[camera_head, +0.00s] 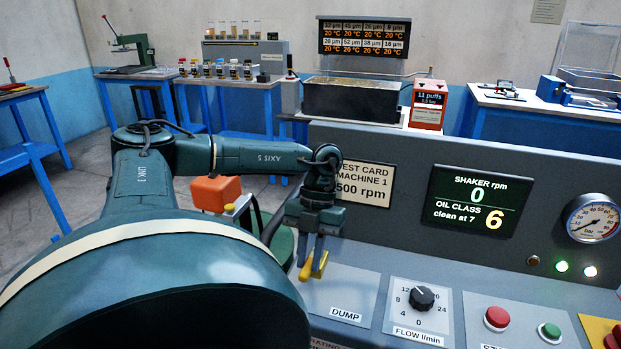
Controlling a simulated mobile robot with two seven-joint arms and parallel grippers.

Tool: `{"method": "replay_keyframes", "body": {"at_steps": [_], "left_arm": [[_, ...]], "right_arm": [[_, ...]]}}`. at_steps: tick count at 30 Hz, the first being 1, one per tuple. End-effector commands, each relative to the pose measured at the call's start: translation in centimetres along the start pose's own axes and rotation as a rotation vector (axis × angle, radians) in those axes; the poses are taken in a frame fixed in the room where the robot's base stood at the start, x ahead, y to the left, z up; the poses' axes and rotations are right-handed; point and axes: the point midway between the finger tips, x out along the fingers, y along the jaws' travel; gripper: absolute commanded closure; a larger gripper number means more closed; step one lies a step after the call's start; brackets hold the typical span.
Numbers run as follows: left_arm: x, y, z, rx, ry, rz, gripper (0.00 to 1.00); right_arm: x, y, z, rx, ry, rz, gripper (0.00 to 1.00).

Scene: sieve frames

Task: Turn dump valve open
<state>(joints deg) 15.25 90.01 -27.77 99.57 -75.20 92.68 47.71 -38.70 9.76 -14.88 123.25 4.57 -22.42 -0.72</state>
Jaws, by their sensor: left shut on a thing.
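The dump valve shows as a yellow lever (307,273) on the sloping grey panel, just up and left of the DUMP label (346,315). My left gripper (314,258) points down over the lever and is shut on it. The fingers hide part of the lever, and its pivot is hard to make out. The lever slants from lower left to upper right. My right gripper is not in this view.
Right of the lever are a black flow knob (422,298), a red button (497,317) and a green button (550,331). The display (475,201) reads shaker 0 rpm and oil class 6, "clean at 7". An orange block (215,192) stands left of the gripper.

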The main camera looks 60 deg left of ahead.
Motion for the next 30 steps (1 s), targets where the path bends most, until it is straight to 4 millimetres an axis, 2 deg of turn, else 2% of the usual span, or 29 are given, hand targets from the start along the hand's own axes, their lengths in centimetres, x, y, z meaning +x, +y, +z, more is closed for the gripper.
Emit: {"method": "replay_keyframes", "body": {"at_steps": [5, 6, 13, 23, 30], "left_arm": [[-0.1, 0.1, 0.1, 0.002, -0.004, 0.004, 1.0], [-0.1, 0.1, 0.1, 0.002, -0.004, 0.004, 0.79], [-0.1, 0.1, 0.0, 0.001, -0.002, 0.002, 0.6], [-0.6, 0.0, -0.1, 0.0, -0.003, 0.0, 0.6], [-4.3, 0.0, -1.7, 0.0, -0.006, 0.0, 0.6]], "right_arm": [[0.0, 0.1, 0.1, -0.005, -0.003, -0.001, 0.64], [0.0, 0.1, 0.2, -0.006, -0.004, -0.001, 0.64], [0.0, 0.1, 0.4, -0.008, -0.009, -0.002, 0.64], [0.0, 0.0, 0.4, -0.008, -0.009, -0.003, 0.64], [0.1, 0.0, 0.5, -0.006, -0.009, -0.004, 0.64]]}}
